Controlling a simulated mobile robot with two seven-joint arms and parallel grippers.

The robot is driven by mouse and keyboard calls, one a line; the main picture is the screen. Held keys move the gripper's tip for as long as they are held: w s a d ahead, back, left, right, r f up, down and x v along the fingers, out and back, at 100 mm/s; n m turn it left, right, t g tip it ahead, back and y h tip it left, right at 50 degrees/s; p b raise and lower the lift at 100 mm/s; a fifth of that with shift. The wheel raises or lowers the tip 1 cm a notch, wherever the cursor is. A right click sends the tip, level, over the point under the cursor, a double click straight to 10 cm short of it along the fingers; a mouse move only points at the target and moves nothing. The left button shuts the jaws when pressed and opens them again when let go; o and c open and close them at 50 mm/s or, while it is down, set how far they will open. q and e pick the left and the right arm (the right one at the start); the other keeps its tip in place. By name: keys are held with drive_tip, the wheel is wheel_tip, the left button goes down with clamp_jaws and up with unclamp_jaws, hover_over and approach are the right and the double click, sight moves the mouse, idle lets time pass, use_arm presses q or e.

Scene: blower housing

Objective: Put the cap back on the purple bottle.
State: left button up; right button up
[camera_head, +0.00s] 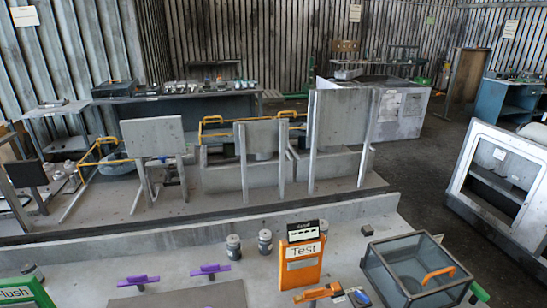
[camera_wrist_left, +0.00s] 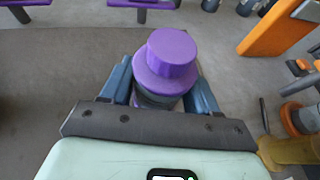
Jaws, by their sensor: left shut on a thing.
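My left gripper (camera_wrist_left: 163,82) is shut on a purple-topped piece (camera_wrist_left: 167,58) in the left wrist view. The piece has a round purple top above a wider purple collar, with a dark grey body below, partly hidden between the fingers. It stands up between the fingers over the grey mat. I cannot tell whether it is the bottle with its cap or only one of them. No separate loose cap can be made out. Neither gripper shows in the head view, and my right gripper is in no view.
On the grey table (camera_head: 170,257) lie two purple-handled parts (camera_head: 138,280) (camera_head: 209,270). Two grey jars (camera_head: 233,247) (camera_head: 265,243), an orange "Test" stand (camera_head: 301,267), an orange tool (camera_head: 318,292) and a glass-sided box (camera_head: 415,266) stand farther right.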

use_arm(q)
drive_tip(key=d+f+m+g+h, duration=0.1)
drive_tip(key=d+m+h, duration=0.1)
drive_tip(key=d+h, duration=0.1)
drive_tip(key=w+d+f+m+g+h, duration=0.1)
drive_tip(key=d+m+h, duration=0.2)
drive_tip(key=d, duration=0.3)
drive_tip(key=w+d+f+m+g+h, duration=0.1)
drive_tip(key=d+m+h, duration=0.1)
drive_tip(key=d+m, duration=0.1)
drive_tip(key=shift+d+f+h, duration=0.4)
drive_tip(key=shift+d, duration=0.35)
